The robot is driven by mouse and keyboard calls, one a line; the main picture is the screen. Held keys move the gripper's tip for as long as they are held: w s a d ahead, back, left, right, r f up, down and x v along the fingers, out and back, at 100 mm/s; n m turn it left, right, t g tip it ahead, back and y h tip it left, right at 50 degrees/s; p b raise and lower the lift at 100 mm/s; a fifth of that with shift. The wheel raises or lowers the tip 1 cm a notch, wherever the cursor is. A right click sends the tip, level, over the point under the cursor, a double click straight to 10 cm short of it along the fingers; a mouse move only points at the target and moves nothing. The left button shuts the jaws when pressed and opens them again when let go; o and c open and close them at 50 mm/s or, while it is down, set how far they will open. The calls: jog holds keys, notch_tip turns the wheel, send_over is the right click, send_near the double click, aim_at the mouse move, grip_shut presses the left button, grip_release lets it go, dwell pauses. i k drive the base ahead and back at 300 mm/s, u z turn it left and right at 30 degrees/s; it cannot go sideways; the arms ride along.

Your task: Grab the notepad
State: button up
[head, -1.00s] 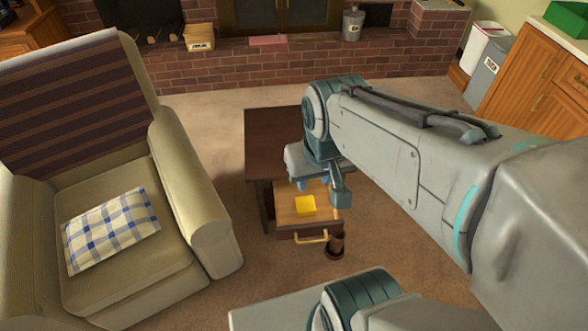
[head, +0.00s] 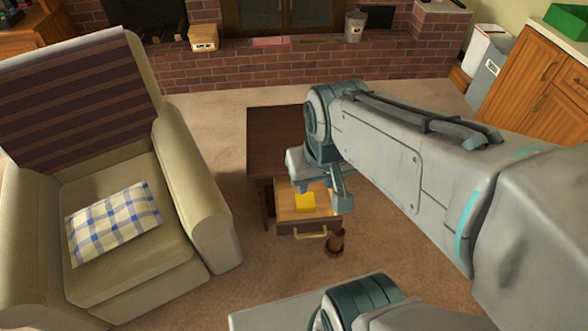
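A yellow block-like pad (head: 305,202), which looks like the notepad, lies in the open drawer (head: 289,228) of a small dark brown table (head: 270,135). My gripper (head: 321,196) is over the drawer, just above and to the right of the pad in the picture. Its fingers look spread apart, with one near the pad's upper edge and the other to the right. The gripper covers part of the drawer. I cannot tell whether a finger touches the pad.
A beige armchair (head: 195,190) with a checked cushion (head: 113,222) stands left of the table. A small brown cylindrical object (head: 336,241) stands on the carpet by the drawer's front right. A brick hearth (head: 260,72) is behind, and wooden cabinets (head: 535,85) are at the right.

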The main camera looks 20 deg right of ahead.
aim_at(306, 202)
jog(key=k, duration=1.2)
jog(key=z, duration=0.55)
jog(key=i, duration=0.55)
jog(key=z, duration=0.85)
jog(key=i, duration=0.85)
jog(key=u, duration=0.85)
jog(key=i, duration=0.8)
jog(key=u, duration=0.9)
